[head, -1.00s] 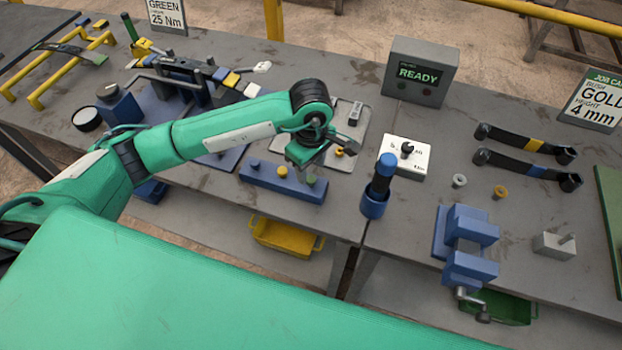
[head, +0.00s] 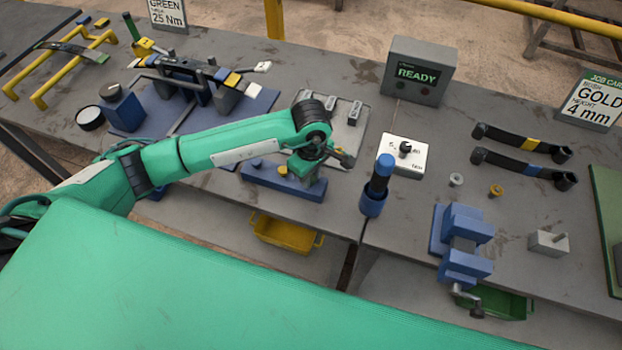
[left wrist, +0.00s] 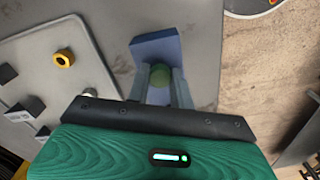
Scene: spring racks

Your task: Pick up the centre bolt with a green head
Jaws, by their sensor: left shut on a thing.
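The green-headed bolt (left wrist: 160,75) shows in the left wrist view between the two fingers of my left gripper (left wrist: 162,85). The fingers are shut on its head. The bolt is over the blue holder block (left wrist: 152,46); I cannot tell whether it still sits in its hole. In the head view my left gripper (head: 308,178) is at the right end of the holder block (head: 265,182) and hides the green bolt. A blue-headed bolt (head: 256,163) and a yellow-headed bolt (head: 283,170) stand in the same block. My right gripper is not in view.
A grey tray (head: 352,125) lies behind the block, with a gold nut (left wrist: 64,58) on it. A blue holder with a dark tool (head: 373,200) stands to the right. A blue vise (head: 463,240) is further right. The table's front edge is close to the block.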

